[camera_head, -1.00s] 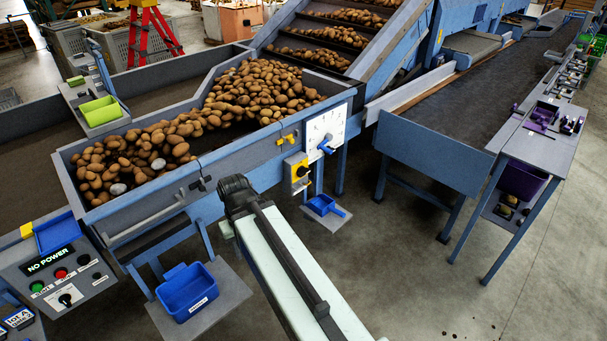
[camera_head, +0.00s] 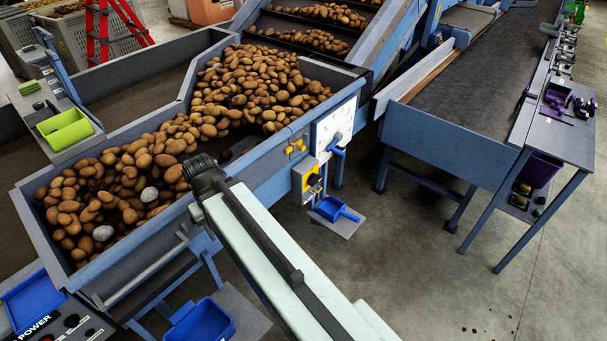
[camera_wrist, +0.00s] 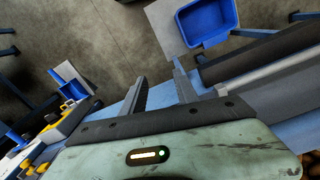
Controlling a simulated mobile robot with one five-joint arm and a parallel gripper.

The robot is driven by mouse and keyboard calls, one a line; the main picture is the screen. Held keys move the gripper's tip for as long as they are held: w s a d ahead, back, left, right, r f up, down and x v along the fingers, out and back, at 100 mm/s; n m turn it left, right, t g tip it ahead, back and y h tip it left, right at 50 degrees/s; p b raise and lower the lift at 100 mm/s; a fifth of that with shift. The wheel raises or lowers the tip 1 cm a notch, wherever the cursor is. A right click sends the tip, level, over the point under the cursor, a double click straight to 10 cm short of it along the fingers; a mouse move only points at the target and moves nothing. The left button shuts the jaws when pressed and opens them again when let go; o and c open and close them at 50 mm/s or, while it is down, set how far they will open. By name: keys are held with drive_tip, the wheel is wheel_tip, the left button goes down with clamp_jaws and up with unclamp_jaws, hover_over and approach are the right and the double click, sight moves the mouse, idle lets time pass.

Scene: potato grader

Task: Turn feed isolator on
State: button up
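A grey box with a yellow plate and black rotary knob (camera_head: 310,178), which looks like an isolator switch, is mounted on the front of the potato hopper (camera_head: 270,172). No label on it is readable. In the wrist view, a yellow-and-grey box (camera_wrist: 66,119) shows at the left edge of my gripper body, partly hidden. My gripper (camera_wrist: 160,82) has two grey fingers apart with nothing between them; it is to the left of the switch box. In the head view my arm hides the fingers.
A white dial plate (camera_head: 334,128) with a blue lever is right of the switch box. A blue scoop (camera_head: 330,208) sits below it. A blue bin (camera_head: 203,322) stands low at left. A control panel (camera_head: 65,325) is cut off at lower left. Open floor lies at right.

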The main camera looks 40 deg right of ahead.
drive_tip(key=shift+w+d+r, duration=0.1)
drive_tip(key=shift+d+r, duration=0.05)
drive_tip(key=shift+d, duration=0.15)
